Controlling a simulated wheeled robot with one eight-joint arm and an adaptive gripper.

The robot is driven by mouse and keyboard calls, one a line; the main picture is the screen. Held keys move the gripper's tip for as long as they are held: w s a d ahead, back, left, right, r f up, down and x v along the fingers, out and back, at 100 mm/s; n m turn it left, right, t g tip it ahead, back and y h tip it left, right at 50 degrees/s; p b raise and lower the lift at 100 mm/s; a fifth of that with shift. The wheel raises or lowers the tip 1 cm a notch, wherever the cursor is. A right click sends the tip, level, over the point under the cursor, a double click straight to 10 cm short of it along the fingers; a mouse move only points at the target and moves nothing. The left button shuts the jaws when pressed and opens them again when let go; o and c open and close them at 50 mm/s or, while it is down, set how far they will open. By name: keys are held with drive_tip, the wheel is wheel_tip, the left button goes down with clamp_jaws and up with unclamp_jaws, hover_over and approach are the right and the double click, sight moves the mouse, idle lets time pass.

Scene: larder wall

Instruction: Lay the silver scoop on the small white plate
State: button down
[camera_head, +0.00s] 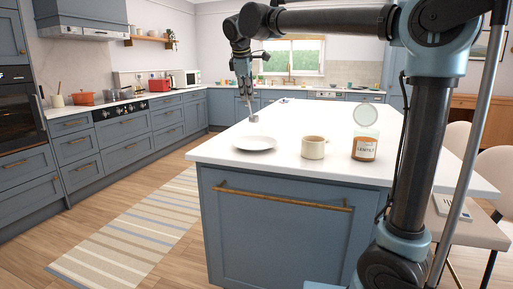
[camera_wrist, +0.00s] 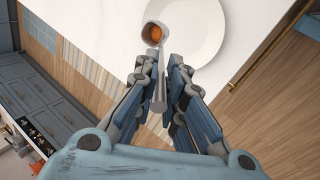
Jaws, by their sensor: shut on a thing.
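The silver scoop (camera_head: 253,118) is held by its handle in my gripper (camera_head: 246,97), which is shut on it. In the wrist view the scoop's handle (camera_wrist: 159,92) runs between the fingers (camera_wrist: 161,68), and its round bowl holds something orange. The small white plate (camera_head: 255,143) lies on the island top. The scoop hangs above the plate in the head view. In the wrist view the bowl overlaps the left side of the plate (camera_wrist: 216,40). The scoop appears clear of the plate, though the exact gap is hard to tell.
A cream mug (camera_head: 313,148) stands right of the plate.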

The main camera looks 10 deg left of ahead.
sight(249, 117)
drive_tip(key=shift+w+d, duration=0.2)
drive_tip(key=shift+d, duration=0.1)
wheel_tip(249, 117, down, 10)
drive_tip(key=shift+f, duration=0.1)
idle(0.5)
drive_tip(key=c, duration=1.7)
unclamp_jaws()
drive_tip(key=v, duration=1.2)
drive_tip(key=shift+s, duration=0.1)
